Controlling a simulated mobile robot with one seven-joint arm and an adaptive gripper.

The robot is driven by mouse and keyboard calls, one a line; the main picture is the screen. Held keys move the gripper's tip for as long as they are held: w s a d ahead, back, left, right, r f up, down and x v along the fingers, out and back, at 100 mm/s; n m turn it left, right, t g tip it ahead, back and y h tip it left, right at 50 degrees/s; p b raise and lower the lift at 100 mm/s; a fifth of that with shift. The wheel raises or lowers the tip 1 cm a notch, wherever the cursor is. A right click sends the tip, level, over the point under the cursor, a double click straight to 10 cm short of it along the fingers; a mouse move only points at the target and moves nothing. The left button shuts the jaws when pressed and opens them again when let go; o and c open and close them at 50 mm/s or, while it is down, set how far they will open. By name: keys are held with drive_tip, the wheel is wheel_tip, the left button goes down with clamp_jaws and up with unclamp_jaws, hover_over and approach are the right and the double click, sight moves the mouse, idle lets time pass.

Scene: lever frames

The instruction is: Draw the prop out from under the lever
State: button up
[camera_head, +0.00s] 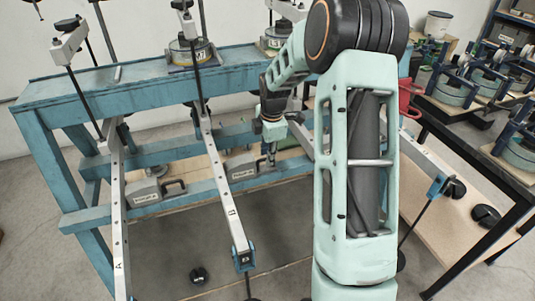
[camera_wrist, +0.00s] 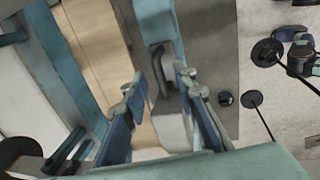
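A grey wedge-shaped prop (camera_head: 241,166) with a dark handle sits on the lower blue rail, beside the lever marked B (camera_head: 222,178). My gripper (camera_head: 269,158) is just over the handle end of this prop. In the wrist view, the prop (camera_wrist: 172,127) and its dark handle (camera_wrist: 157,62) show between the two fingers of my gripper (camera_wrist: 160,104). The fingers are apart, with gaps beside the prop. A second similar prop (camera_head: 146,192) with a handle sits on the rail near the lever marked A (camera_head: 117,215).
A blue frame (camera_head: 100,93) carries the levers and round weights (camera_head: 188,53). A further lever (camera_head: 420,168) runs at the right behind my arm. A dark bench (camera_head: 470,150) with wheeled fixtures stands at right. Floor in front is mostly clear, apart from dark weights (camera_head: 198,275).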

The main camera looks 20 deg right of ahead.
drive_tip(key=shift+r, duration=0.1)
wheel_tip(320, 180, up, 12)
drive_tip(key=s, duration=0.2)
drive_tip(key=shift+s+f, duration=0.2)
idle(0.4)
